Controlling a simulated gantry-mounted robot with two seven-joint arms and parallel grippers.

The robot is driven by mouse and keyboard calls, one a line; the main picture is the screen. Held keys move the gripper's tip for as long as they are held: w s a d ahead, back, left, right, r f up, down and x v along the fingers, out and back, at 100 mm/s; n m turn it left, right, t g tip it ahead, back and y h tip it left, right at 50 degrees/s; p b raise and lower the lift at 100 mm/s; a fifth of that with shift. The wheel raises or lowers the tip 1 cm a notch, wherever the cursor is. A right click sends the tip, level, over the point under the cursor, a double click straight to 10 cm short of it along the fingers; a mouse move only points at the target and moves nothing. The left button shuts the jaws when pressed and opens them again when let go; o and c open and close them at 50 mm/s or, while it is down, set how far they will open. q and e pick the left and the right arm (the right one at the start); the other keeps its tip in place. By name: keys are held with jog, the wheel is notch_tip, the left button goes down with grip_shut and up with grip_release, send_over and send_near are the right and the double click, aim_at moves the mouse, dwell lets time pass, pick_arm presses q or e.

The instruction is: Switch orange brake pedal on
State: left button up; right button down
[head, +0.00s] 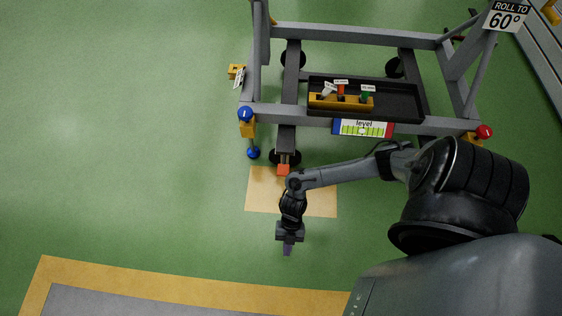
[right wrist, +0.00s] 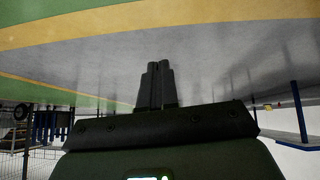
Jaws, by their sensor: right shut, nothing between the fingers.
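The orange brake pedal (head: 283,169) sticks out at the front of the grey stand's left lower beam, beside a black caster wheel. My right arm passes just to the right of it and partly over the tan floor patch. My right gripper (head: 288,250) is below the pedal in the head view, pointing away from it, shut and empty. In the right wrist view the shut fingers (right wrist: 157,84) point over grey floor, and the pedal is not in that view. Whether the pedal is pressed cannot be told. My left gripper is not in view.
The grey wheeled stand (head: 355,34) carries a black tray (head: 402,104) with colored handles. A blue knob (head: 246,114) and a red knob (head: 484,131) sit at its front corners. A level label (head: 362,128) hangs in front. Green floor at the left is clear.

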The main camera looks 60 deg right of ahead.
jog(key=w+d+r+g+h+p, duration=0.1)
jog(key=w+d+r+h+p, duration=0.15)
jog(key=d, duration=1.15)
notch_tip(320, 180, up, 8)
jog(key=t+h+p, duration=0.1)
jog(key=h, duration=0.1)
send_over(283, 171)
jog(key=s+d, duration=0.3)
pick_arm(q)
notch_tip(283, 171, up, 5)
jog(key=shift+p, duration=0.3)
pick_arm(e)
jog(key=w+r+t, duration=0.1)
jog(key=w+r, duration=0.3)
jog(key=shift+w+d+m, duration=0.3)
jog(key=shift+d, duration=0.1)
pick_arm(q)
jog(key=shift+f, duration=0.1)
pick_arm(e)
jog(key=shift+f, duration=0.2)
jog(key=b+x, duration=0.8)
jog(key=x, duration=0.4)
jog(key=shift+d+f, duration=0.1)
jog(key=shift+f, duration=0.35)
jog(key=shift+f+b, duration=0.5)
jog(key=shift+b, duration=0.15)
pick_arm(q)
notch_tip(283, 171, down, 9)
